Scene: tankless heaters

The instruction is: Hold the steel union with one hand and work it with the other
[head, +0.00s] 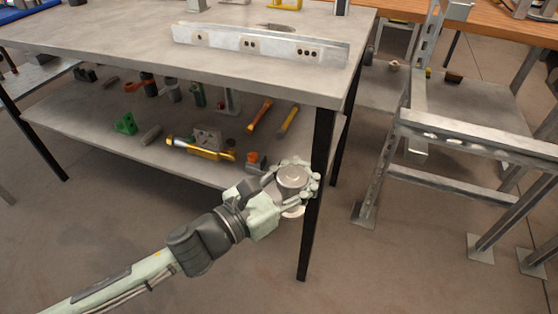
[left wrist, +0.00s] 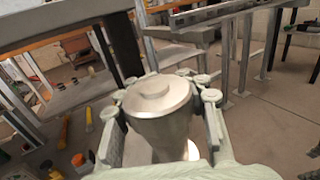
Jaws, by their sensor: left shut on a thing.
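My right gripper is not in view.
A grey table (head: 120,50) bears a long metal rail (head: 260,44). Its lower shelf (head: 75,122) holds several tools, including a yellow-handled one (head: 200,149). A metal frame (head: 470,135) stands at the right. The floor (head: 400,260) in front is clear.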

